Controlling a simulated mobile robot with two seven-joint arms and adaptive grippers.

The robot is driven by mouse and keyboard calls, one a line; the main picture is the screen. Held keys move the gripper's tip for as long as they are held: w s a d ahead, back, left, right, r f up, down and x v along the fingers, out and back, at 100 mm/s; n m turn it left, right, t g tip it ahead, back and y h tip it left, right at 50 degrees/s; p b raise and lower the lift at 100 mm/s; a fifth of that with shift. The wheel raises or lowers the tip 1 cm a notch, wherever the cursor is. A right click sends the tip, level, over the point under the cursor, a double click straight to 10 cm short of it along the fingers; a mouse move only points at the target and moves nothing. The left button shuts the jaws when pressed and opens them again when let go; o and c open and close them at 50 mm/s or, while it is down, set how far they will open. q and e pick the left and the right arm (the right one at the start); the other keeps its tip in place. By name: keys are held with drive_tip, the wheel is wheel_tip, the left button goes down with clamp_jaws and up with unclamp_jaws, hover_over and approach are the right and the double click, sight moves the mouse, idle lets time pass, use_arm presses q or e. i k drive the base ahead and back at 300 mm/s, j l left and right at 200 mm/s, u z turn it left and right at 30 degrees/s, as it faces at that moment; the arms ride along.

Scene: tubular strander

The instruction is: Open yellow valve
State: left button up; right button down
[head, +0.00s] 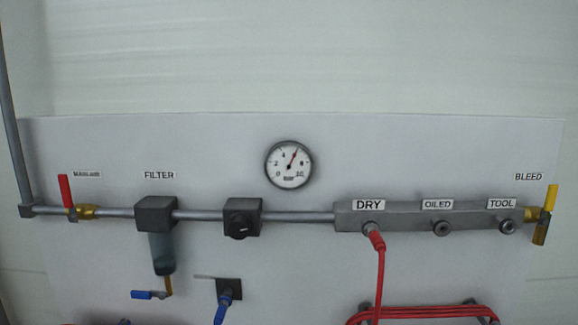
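The yellow valve handle (551,198) is at the far right of the pipe line, under the "BLEED" label (528,177). The handle stands upright, across the line of the pipe. Its brass body (535,214) joins the right end of the grey manifold (420,216), and a brass outlet (540,235) points down below it. Neither gripper shows in the head view.
A red-handled valve (66,192) stands at the left. A filter (161,250), a black-knobbed regulator (241,218) and a gauge (289,164) are on the white panel (420,150). A red hose (381,285) hangs from the "DRY" port. Nothing blocks the yellow handle.

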sight(553, 190)
drive_tip(key=l+z, duration=0.15)
drive_tip(key=z, duration=0.75)
drive_tip(key=i+j, duration=0.05)
